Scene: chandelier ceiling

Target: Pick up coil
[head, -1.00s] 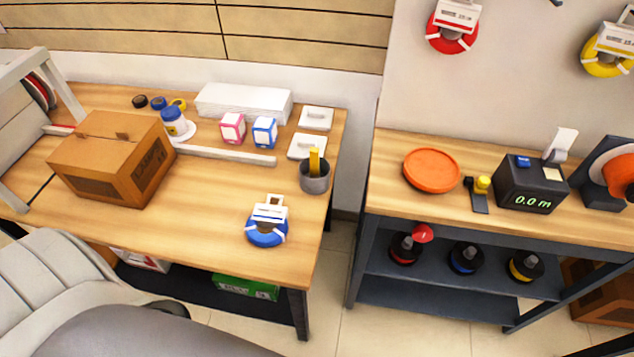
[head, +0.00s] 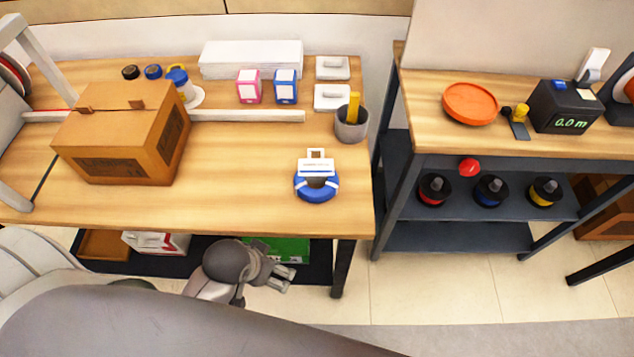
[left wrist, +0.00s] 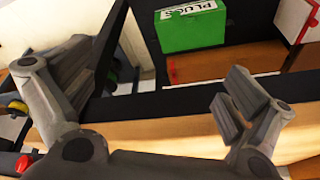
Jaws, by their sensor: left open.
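A blue coil (head: 317,188) with white bands and a white tag lies on the wooden workbench (head: 235,190), near its front right corner. My left gripper (head: 285,277) is below and to the left of it in the head view, beyond the bench's front edge and apart from the coil. In the left wrist view the left gripper (left wrist: 165,80) has its fingers spread wide with nothing between them. The coil is not seen in that view. My right gripper is not in view.
A grey cup (head: 351,125) stands behind the coil and a cardboard box (head: 125,135) stands at the left. The bench between box and coil is clear. A green box (left wrist: 192,30) labelled PLUGS sits on the lower shelf. A second bench (head: 425,125) stands at the right.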

